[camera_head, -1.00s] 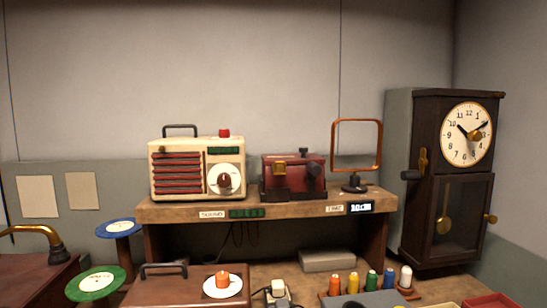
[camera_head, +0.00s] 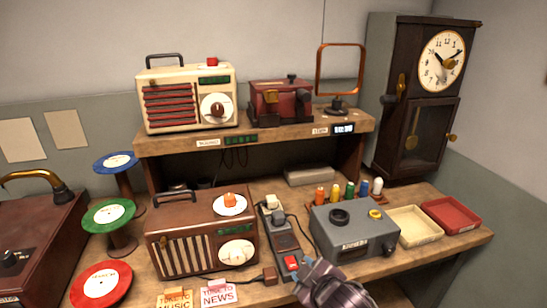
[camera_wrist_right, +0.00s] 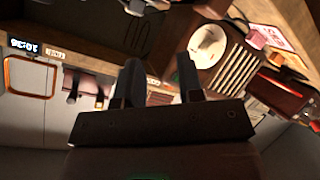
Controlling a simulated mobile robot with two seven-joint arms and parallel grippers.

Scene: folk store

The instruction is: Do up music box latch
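The music box is most likely the dark red box (camera_head: 281,100) on the raised shelf, between the cream radio and the square ring stand. A brass fitting (camera_head: 270,97) sits on its front left and a dark fitting on its front right. I cannot tell whether the latch is done up. My right gripper (camera_wrist_right: 158,68) is open and empty, apart from the box. A grey part of my arm shows low in the head view. My left gripper is not in view.
The cream radio (camera_head: 187,97) and ring stand (camera_head: 318,70) flank the box. Below are a brown radio (camera_head: 203,238), a grey unit (camera_head: 353,233), coloured spools and two trays (camera_head: 413,226). A tall clock (camera_head: 419,95) stands right. Space above the shelf is clear.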

